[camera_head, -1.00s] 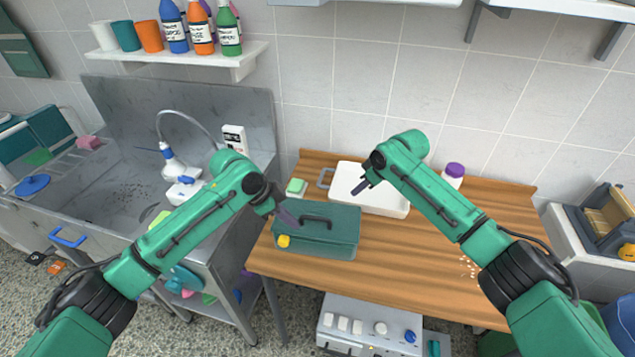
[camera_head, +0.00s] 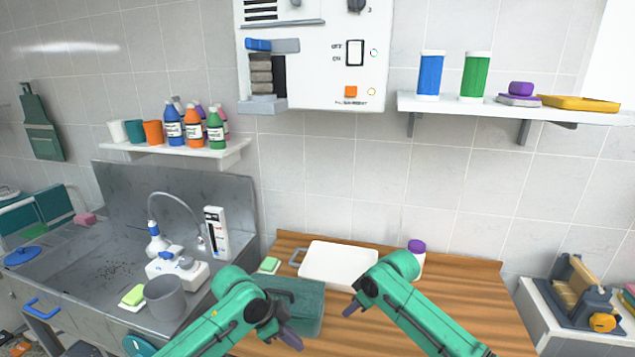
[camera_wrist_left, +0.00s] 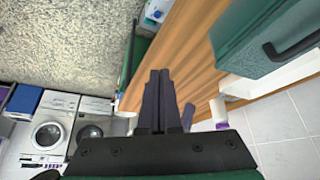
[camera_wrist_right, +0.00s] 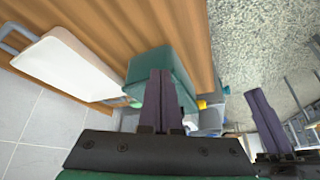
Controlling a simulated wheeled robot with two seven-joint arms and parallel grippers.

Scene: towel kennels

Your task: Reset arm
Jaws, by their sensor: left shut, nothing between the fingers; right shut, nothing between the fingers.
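My left gripper (camera_head: 289,336) is shut and empty, above the wooden table near the front of the teal toolbox. Its closed fingers also show in the left wrist view (camera_wrist_left: 157,95). My right gripper (camera_head: 352,308) is shut and empty, over the table near the front edge of the white tray. Its closed fingers show in the right wrist view (camera_wrist_right: 158,95). Both green arms come in from the bottom of the head view. Neither gripper visibly holds anything.
The teal toolbox (camera_head: 300,303) and white tray (camera_head: 340,262) stand on the wooden table (camera_head: 450,290). A purple-capped bottle (camera_head: 416,256) is behind the right arm. The table's right side looks clear.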

